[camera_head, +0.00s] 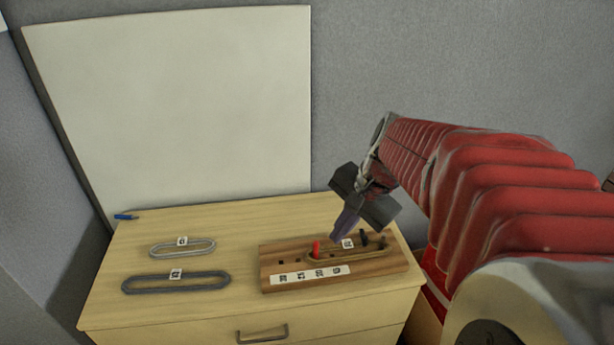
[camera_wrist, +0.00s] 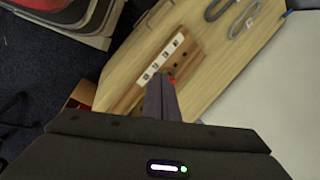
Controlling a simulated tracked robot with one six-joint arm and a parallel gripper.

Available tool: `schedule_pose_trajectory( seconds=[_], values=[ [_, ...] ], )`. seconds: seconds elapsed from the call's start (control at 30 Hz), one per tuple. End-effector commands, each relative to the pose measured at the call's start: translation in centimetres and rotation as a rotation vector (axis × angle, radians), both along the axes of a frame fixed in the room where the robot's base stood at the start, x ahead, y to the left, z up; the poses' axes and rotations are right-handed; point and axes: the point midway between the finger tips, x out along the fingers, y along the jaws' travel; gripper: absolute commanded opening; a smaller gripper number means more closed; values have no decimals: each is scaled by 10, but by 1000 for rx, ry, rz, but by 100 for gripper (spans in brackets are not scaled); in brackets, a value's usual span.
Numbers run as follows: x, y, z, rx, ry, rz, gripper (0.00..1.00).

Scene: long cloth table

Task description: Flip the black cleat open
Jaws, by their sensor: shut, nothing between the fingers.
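The wooden board (camera_head: 375,269) lies on the dresser top, with a row of holes and a white label strip (camera_head: 310,275) along its front. A black cleat (camera_head: 364,238) stands up at the board's right part, with another dark piece (camera_head: 383,241) beside it. A red cleat (camera_head: 316,248) stands to their left. My gripper (camera_head: 337,238) is shut and empty, pointing down above the board between the red and black cleats.
A small light grey loop (camera_head: 183,254) and a larger dark grey loop (camera_head: 176,288) lie left of the board, each with a label. A blue object (camera_head: 126,217) lies at the back left corner. A white panel (camera_head: 170,110) stands behind. The dresser top between loops and board is clear.

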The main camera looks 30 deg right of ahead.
Motion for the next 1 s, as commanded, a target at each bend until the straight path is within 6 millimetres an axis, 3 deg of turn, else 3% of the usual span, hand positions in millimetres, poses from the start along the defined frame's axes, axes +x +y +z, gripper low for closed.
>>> schedule_pose_trajectory(
  seconds=[0.37,0.7,0.83,1.0],
  values=[
    [12,-111,-35,321,90,-560,0],
    [-6,-214,-74,611,133,-1008,0],
    [-13,-234,-82,674,137,-1096,0],
    [-15,-240,-85,694,140,-1124,0]
  ],
)
